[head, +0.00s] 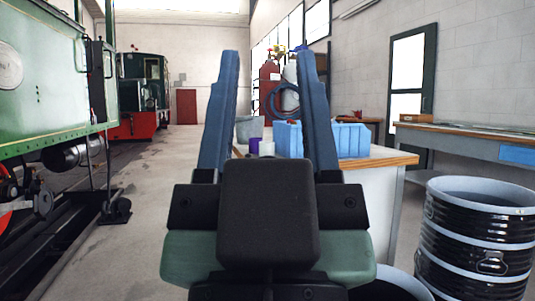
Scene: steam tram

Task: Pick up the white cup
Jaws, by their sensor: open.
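A small white cup (267,149) stands on the workbench (398,160), seen between the fingers of my gripper. A purple cup (254,145) is close to its left. The lower part of the white cup is hidden behind the dark body of my gripper. My gripper (268,60) is open and empty, its two blue fingers pointing up in the picture. The cup looks well beyond the gripper, and nothing is between the fingertips.
Blue crates (350,141) stand on the bench right of the cup, and a grey bin (249,128) stands behind it. Gas cylinders (269,88) are farther back. A black drum (474,238) stands at right. A green locomotive (45,75) is at left, with clear floor beside it.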

